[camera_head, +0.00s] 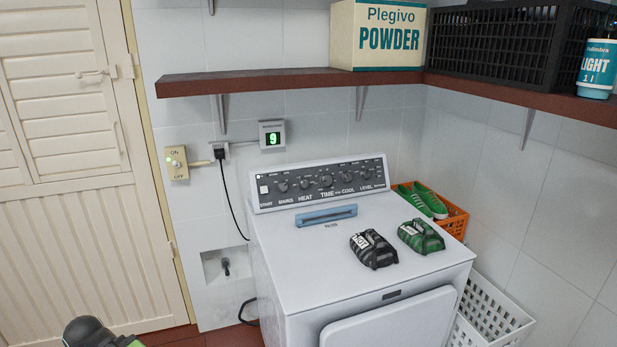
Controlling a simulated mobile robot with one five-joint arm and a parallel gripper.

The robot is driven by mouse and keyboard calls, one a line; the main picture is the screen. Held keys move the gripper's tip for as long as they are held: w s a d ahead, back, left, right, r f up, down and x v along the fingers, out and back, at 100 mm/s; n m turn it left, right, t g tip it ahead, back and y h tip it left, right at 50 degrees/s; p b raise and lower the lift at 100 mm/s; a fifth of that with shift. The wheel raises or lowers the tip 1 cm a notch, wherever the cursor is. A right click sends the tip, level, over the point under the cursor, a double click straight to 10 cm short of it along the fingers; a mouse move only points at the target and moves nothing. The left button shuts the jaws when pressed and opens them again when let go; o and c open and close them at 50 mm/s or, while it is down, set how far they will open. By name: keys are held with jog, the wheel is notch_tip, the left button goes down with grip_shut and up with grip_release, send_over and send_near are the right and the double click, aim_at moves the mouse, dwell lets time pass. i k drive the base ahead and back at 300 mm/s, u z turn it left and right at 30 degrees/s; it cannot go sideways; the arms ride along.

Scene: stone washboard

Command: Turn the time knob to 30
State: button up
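The time knob (326,180) is the larger middle dial on the dark control panel (375,167) at the back of the white machine (360,215). The word TIME is printed below it. The scale marks and the knob's pointer are too small to read, so I cannot tell its setting. A wall display (272,137) above the panel shows a green 9. My gripper is not in view. A dark rounded part with a green edge at the bottom left may be part of my arm.
Other knobs and a white START button (264,189) flank the time knob. A brown shelf (290,80) overhangs behind. An orange crate (455,222) stands right.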

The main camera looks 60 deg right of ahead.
aim_at(326, 180)
jog(key=z, duration=0.2)
jog(key=i, duration=1.05)
jog(key=z, duration=0.55)
